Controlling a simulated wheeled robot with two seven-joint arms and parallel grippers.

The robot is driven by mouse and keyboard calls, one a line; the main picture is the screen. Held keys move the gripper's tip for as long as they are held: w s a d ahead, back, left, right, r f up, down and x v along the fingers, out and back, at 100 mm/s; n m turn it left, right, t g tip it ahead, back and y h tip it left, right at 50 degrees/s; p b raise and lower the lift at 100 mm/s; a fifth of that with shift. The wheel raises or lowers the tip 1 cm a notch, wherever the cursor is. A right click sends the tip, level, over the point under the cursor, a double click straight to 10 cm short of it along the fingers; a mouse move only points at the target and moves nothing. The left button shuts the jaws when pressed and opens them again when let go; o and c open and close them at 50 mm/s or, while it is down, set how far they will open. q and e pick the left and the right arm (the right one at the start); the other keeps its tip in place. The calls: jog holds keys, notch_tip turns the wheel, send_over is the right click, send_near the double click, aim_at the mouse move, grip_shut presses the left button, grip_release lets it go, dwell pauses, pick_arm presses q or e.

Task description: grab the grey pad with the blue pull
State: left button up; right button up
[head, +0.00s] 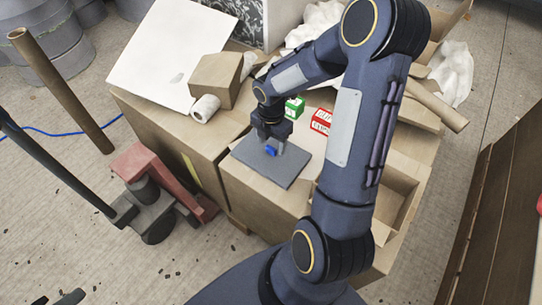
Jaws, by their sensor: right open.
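The grey pad (259,165) is a flat dark-grey slab lying on top of a cardboard box. Its small blue pull (271,151) stands near the pad's middle. My right gripper (275,146) points down over the pad, right at the blue pull, with its jaws open. The gripper partly covers the pull, and I cannot tell whether a fingertip touches it. My left gripper does not show clearly.
A green box (294,107) and a red box (321,121) stand behind the pad. A brown carton (216,78), a white roll (205,108) and a white sheet (165,55) lie behind left. A red pallet jack (150,170) stands left. An open carton (395,200) is right.

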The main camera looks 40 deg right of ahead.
aim_at(271, 148)
notch_tip(271, 148, down, 3)
jog(key=shift+w+f+b, duration=0.1)
jog(key=shift+w+b, duration=0.05)
jog(key=shift+b, duration=0.15)
jog(key=c, duration=1.1)
jog(key=shift+o, duration=0.2)
